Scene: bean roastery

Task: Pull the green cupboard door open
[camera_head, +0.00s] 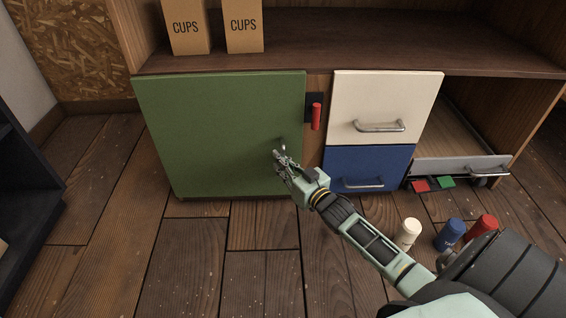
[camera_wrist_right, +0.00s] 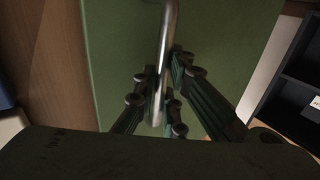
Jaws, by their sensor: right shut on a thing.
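The green cupboard door (camera_head: 215,130) fills the left part of the cabinet in the head view. Its near right edge stands out a little from the cabinet frame, though I cannot tell exactly how far. A metal handle (camera_head: 283,146) is on its right side. My right gripper (camera_head: 279,158) is at this handle. In the right wrist view the fingers (camera_wrist_right: 160,98) are shut around the metal handle (camera_wrist_right: 168,40), with the green door (camera_wrist_right: 120,50) behind. The gripper hides most of the handle in the head view. My left gripper is not in view.
A red latch-like piece (camera_head: 316,116) is right of the door. Cream (camera_head: 385,95) and blue (camera_head: 368,160) drawers have handles. An open drawer (camera_head: 455,165) is farther right. White, blue and red containers stand on the floor. A dark shelf (camera_head: 25,190) is left. Floor before the door is clear.

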